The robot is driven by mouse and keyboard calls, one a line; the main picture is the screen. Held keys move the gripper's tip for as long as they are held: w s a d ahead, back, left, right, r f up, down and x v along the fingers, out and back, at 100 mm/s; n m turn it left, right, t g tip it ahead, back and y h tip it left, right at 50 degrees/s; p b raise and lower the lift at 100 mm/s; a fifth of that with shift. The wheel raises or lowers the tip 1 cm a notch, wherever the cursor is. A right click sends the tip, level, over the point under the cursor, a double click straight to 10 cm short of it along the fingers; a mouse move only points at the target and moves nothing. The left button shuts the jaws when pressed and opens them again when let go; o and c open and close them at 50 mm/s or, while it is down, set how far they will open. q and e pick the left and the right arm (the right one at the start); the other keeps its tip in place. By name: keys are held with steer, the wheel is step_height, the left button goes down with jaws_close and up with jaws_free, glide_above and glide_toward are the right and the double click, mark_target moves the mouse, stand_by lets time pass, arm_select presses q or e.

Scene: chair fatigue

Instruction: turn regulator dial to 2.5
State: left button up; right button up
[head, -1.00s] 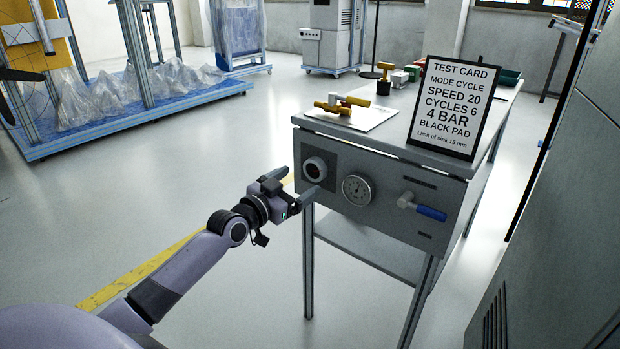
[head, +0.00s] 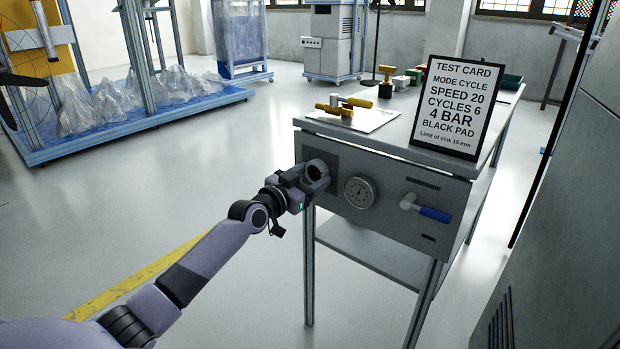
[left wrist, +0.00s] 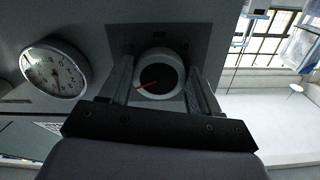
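The regulator dial (head: 317,168) is a round knob with a pale rim and dark face on the left of the grey front panel. In the left wrist view the dial (left wrist: 160,66) shows a red pointer mark toward its lower left; no numbers are readable. My left gripper (head: 312,178) is at the dial. In the left wrist view my left gripper (left wrist: 160,88) has its fingers spread, one on each side of the dial; I cannot tell whether they touch it. The round pressure gauge (head: 360,191) sits right of the dial. My right gripper is not in view.
A blue-handled lever (head: 433,213) is on the panel right of the gauge. The test card (head: 452,107) stands on the bench top (head: 397,133), reading 4 BAR. Brass parts (head: 341,107) lie on a white sheet.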

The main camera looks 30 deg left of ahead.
arm_select(q)
steer(key=shift+c, duration=0.7)
steer(key=shift+n, duration=0.3)
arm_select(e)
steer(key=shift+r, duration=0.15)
